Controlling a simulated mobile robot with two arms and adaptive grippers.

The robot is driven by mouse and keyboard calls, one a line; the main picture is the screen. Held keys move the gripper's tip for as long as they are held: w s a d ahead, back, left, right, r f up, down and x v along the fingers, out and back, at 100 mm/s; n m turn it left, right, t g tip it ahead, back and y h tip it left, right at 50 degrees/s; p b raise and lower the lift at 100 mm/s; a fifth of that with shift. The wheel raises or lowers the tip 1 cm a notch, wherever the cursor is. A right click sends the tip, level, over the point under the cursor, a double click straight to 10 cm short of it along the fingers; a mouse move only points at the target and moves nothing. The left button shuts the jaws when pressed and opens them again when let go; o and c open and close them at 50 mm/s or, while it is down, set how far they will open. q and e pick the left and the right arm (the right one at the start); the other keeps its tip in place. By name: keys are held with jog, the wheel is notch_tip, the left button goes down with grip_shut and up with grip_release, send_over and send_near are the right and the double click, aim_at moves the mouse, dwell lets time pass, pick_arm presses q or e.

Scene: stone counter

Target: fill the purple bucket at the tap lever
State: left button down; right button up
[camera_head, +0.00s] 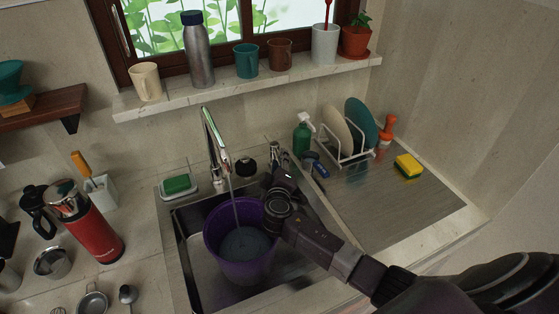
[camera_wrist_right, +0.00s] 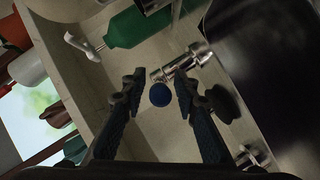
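The purple bucket (camera_head: 211,234) stands in the sink basin under the chrome tap (camera_head: 212,135). A stream of water falls from the spout into it, and greyish water shows inside. My right gripper (camera_head: 279,165) is behind the bucket, to the right of the spout, at the chrome fitting by the sink's back edge. In the right wrist view its two fingers (camera_wrist_right: 160,90) are apart. A round blue knob (camera_wrist_right: 159,95), beside the chrome lever fitting (camera_wrist_right: 184,63), shows between the fingertips; contact cannot be told. My left gripper is out of view.
A dish rack (camera_head: 345,153) with plates, a green spray bottle (camera_head: 302,138) and a yellow sponge (camera_head: 408,166) stand right of the sink. A green soap block (camera_head: 176,184) is behind left. A red flask (camera_head: 96,230) stands left. The drainboard's front is clear.

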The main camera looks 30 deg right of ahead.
jog(key=shift+c, duration=0.2)
grip_shut()
